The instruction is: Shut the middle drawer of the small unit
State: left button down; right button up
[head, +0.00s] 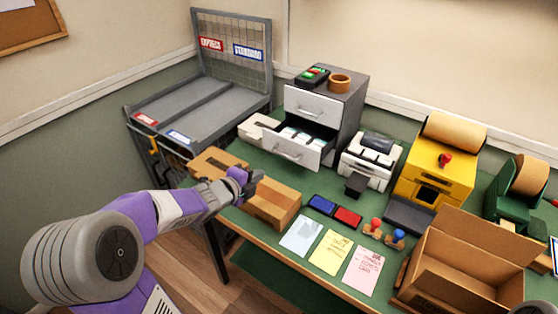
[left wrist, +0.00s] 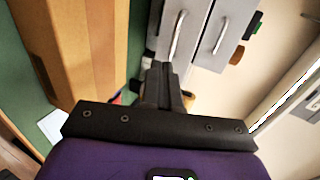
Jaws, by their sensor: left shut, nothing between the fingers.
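The small grey unit (head: 352,112) stands at the back of the green table. Its top drawer (head: 312,108) is shut, and the drawer below it, the middle drawer (head: 287,150), is pulled out with pale items inside. Anything lower is hidden. My left gripper (head: 254,178) is shut and empty, in front of and to the left of the open drawer's front, apart from it in the head view. In the left wrist view, the shut fingers (left wrist: 160,72) point towards the drawer fronts and handles (left wrist: 177,36). My right gripper is not in view.
A cardboard box (head: 274,203) lies just below my left gripper. A white label printer (head: 369,162) stands right of the drawer. A tape roll (head: 340,83) and a small device (head: 312,76) sit on the unit. Ink pads and paper sheets (head: 331,252) lie in front.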

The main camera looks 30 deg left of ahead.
pick_arm(q)
jog(key=b+x, duration=0.2)
jog(key=x, duration=0.5)
jog(key=shift+w+f+b, duration=0.25)
jog(key=shift+f+b, duration=0.05)
jog(key=shift+f, duration=0.05)
jog(key=shift+w+d+r, duration=0.1)
jog(key=shift+w+r, duration=0.25)
jog(key=shift+w, duration=0.55)
jog(key=shift+w+r, duration=0.3)
jog(key=shift+w, duration=0.6)
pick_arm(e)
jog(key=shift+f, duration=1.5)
